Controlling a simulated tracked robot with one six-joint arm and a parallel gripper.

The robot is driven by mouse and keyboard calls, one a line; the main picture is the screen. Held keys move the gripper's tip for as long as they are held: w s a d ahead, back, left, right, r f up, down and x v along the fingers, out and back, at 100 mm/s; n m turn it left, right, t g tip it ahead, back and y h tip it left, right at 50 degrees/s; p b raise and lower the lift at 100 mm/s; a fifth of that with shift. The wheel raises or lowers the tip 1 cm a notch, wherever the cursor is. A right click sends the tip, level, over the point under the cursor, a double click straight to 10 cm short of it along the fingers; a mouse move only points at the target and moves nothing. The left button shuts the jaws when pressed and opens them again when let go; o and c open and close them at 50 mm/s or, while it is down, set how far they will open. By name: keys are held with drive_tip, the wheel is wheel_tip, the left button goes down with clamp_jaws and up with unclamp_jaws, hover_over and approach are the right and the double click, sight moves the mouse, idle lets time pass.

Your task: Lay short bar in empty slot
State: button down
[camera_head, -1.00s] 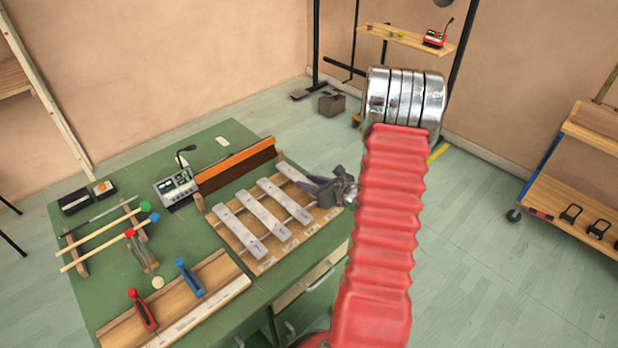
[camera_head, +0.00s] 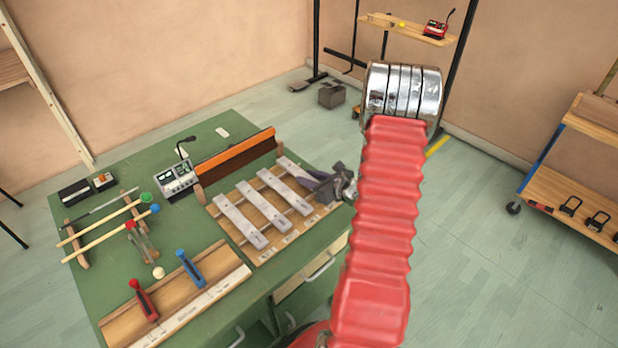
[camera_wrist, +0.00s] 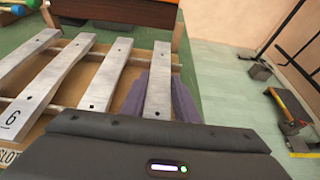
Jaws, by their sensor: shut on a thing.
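The short bar (camera_wrist: 158,85) is a pale grey metal bar with a hole near each end. My gripper (camera_head: 322,187) is shut on it, with dark purplish fingers on both sides of its near part in the wrist view. In the head view the bar's far part (camera_head: 293,169) shows at the right end of the row. Three other bars, such as the nearest neighbour (camera_wrist: 106,76), lie side by side to its left on the wooden frame (camera_head: 263,258). The held bar is roughly in line with them. I cannot tell whether it touches the rails.
An orange-topped wooden board (camera_head: 237,158) stands just behind the bars. A small mixer device (camera_head: 177,181), mallets (camera_head: 103,224) and a wooden strip with red and blue clamps (camera_head: 200,292) are on the green table (camera_head: 95,290).

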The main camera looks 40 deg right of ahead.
drive_tip(key=shift+f, duration=0.1)
drive_tip(key=c, duration=1.3)
unclamp_jaws()
drive_tip(key=shift+s, duration=0.1)
drive_tip(key=v, duration=1.3)
drive_tip(key=shift+s, duration=0.25)
